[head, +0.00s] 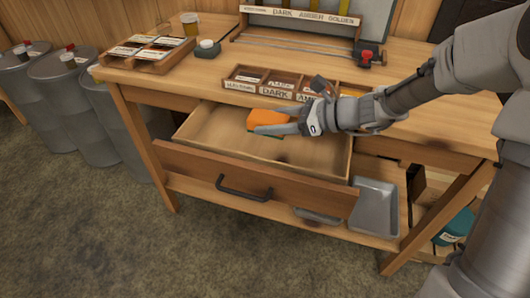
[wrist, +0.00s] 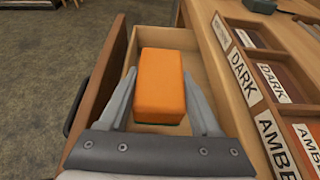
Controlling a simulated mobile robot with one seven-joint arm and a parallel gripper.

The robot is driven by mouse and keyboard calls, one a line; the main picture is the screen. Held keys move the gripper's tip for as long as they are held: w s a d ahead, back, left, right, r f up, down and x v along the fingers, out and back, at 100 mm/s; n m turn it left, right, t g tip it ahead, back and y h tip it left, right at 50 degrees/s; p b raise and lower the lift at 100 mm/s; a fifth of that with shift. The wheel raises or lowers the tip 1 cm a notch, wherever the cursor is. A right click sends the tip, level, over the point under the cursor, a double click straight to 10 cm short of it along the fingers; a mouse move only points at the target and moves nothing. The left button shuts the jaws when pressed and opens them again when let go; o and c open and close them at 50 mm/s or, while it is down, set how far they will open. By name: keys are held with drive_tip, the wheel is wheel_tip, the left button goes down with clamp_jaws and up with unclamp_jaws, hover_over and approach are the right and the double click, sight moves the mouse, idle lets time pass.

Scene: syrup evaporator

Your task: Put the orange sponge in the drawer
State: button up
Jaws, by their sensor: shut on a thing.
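The orange sponge (head: 267,119) is held between the fingers of my gripper (head: 277,130) over the open drawer (head: 228,133) in the head view. In the wrist view the sponge (wrist: 160,82) sits between the two grey fingers of my gripper (wrist: 165,105), with a thin green underside showing at its near end. The drawer (wrist: 198,62) is pulled out, and its visible floor is empty. I cannot tell whether the sponge touches the drawer floor.
A compartment box with labels (head: 265,86) stands on the workbench just behind the drawer. Grey drums (head: 75,100) stand at the left.

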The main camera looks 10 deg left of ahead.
sight(264, 151)
drive_tip(key=shift+a+f, duration=0.1)
drive_tip(key=shift+a, duration=0.5)
drive_tip(key=shift+a+f, duration=0.15)
drive_tip(key=shift+a, duration=0.1)
drive_tip(key=shift+n+g, duration=0.3)
wheel_tip(264, 151, down, 10)
drive_tip(key=b, duration=0.4)
drive_tip(key=shift+r, duration=0.25)
drive_tip(key=shift+f+b, duration=0.2)
drive_tip(key=shift+b, duration=0.1)
drive_tip(key=o, duration=1.4)
drive_tip(key=shift+c, duration=0.2)
drive_tip(key=shift+r, duration=0.1)
